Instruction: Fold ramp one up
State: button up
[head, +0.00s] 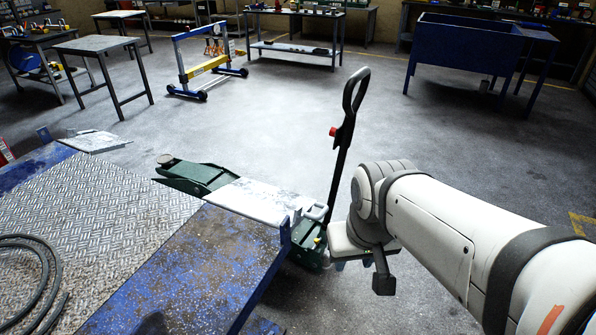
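Two pale grey ramp plates show at the far edge of a blue-framed platform (215,262). The nearer ramp (262,200) lies out roughly flat from the edge, across the green trolley jack (200,177). The farther ramp (95,141) lies out over the floor at the upper left. I cannot tell which is ramp one. A small pale loop-like part (316,211) shows at the nearer ramp's right end. My gripper (352,264) is right of the nearer ramp and the jack, apart from the ramp in the picture. Its fingers are mostly hidden by its own body, so their opening is unclear.
The jack's black handle (342,145) rises upright between the nearer ramp and my arm. A dark hose (45,272) lies on the platform's tread plate. Workbenches, a blue tub (465,52) and a blue-yellow wheeled frame (206,66) stand behind. The middle floor is clear.

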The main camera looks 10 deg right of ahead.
aim_at(266, 204)
jog(key=k, duration=0.45)
jog(key=z, duration=0.6)
jog(key=i, duration=1)
jog(key=z, duration=0.35)
